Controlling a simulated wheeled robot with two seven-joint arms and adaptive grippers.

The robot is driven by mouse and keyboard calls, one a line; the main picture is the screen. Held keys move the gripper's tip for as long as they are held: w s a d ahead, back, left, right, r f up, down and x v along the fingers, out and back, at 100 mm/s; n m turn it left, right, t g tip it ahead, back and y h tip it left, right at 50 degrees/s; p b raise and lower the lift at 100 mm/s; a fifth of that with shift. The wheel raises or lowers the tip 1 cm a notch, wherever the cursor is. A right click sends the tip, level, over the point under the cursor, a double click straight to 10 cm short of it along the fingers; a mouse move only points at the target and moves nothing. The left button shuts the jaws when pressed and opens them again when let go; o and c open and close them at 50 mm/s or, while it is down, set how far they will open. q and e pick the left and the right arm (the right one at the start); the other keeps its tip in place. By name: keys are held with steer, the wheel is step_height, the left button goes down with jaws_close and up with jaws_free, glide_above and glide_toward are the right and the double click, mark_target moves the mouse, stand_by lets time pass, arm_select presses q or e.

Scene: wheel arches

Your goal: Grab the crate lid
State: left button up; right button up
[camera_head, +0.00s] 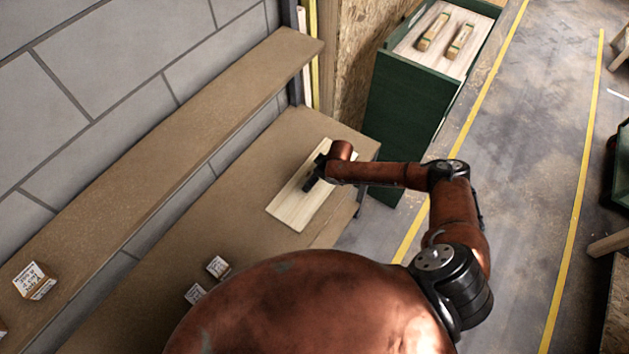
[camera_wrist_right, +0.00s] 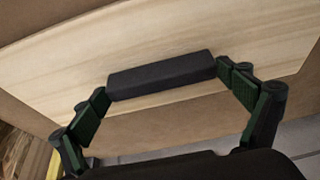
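The crate lid (camera_head: 292,208) is a flat pale wooden board lying on the brown bench near its far right end. In the right wrist view the lid (camera_wrist_right: 250,40) fills the upper part, with a dark bar-shaped handle (camera_wrist_right: 160,74) on it. My right gripper (camera_head: 313,178) is over the middle of the lid. In the wrist view its green-padded fingers (camera_wrist_right: 163,84) are spread wide, one at each end of the handle. I cannot tell whether they touch it. My left gripper is not in view.
A green crate (camera_head: 408,105) with two wooden blocks on its pale top stands beyond the bench. A shelf (camera_head: 170,145) runs along the grey block wall. Small labelled boxes (camera_head: 218,267) sit on the near bench. The floor on the right is mostly clear, with yellow lines.

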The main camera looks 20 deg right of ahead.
steer(key=c, duration=0.9)
steer(key=shift+w, duration=0.1)
steer(key=shift+c, duration=0.8)
steer(key=shift+r, duration=0.1)
